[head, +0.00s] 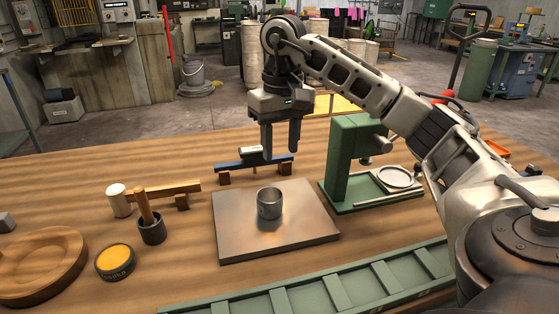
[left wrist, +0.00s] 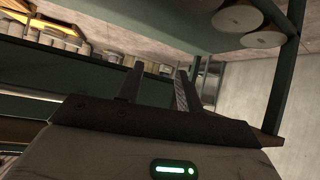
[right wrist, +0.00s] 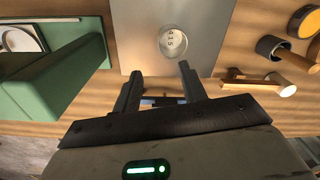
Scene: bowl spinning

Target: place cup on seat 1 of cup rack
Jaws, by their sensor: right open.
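A small grey metal cup (head: 269,204) stands upright on a flat metal plate (head: 235,246) in mid-table. It also shows in the right wrist view (right wrist: 172,42), its open top facing the camera, with lettering inside. My right gripper (head: 280,153) is open and empty, pointing down, beyond and above the cup. In the right wrist view its fingers are apart, with the cup ahead of them. A long green slotted frame (head: 323,287), seemingly the cup rack, lies along the near edge; its seat numbers cannot be read. My left gripper (left wrist: 154,82) is open and empty, away from the table items.
A green press-like stand (head: 347,160) is right of the plate. A blue bar on blocks (head: 230,165) lies behind it. At left are a mallet (head: 118,200), a dark mortar (head: 152,230), a yellow-topped tin (head: 115,262) and a wooden bowl (head: 42,265).

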